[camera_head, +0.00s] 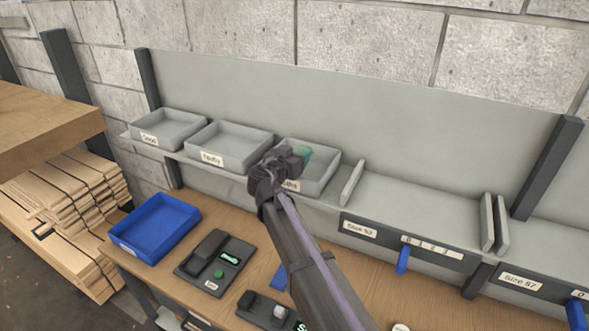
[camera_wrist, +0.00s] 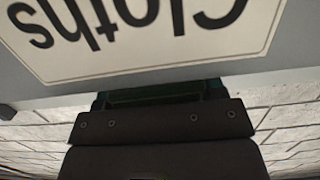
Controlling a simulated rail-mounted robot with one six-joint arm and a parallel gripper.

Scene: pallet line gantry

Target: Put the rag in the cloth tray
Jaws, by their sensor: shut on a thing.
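The cloth tray (camera_head: 323,178) is a grey open tray on the shelf, third from the left, its label partly hidden by my arm in the head view. In the wrist view its "Cloths" label (camera_wrist: 150,30) fills the upper part, upside down. My gripper (camera_head: 296,157) is at the tray, over its left part in the head view. It is shut on the rag (camera_head: 304,155), a green thing showing just beyond the jaws. A dark green strip of the rag (camera_wrist: 160,94) also shows at the jaws in the wrist view. I cannot tell whether the rag touches the tray floor.
Two more grey trays, "Good" (camera_head: 170,127) and "Faulty" (camera_head: 232,146), stand to the left on the shelf. A grey divider (camera_head: 351,183) stands right of the cloth tray. Below, the bench holds a blue tray (camera_head: 155,228) and a dark device (camera_head: 214,262).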

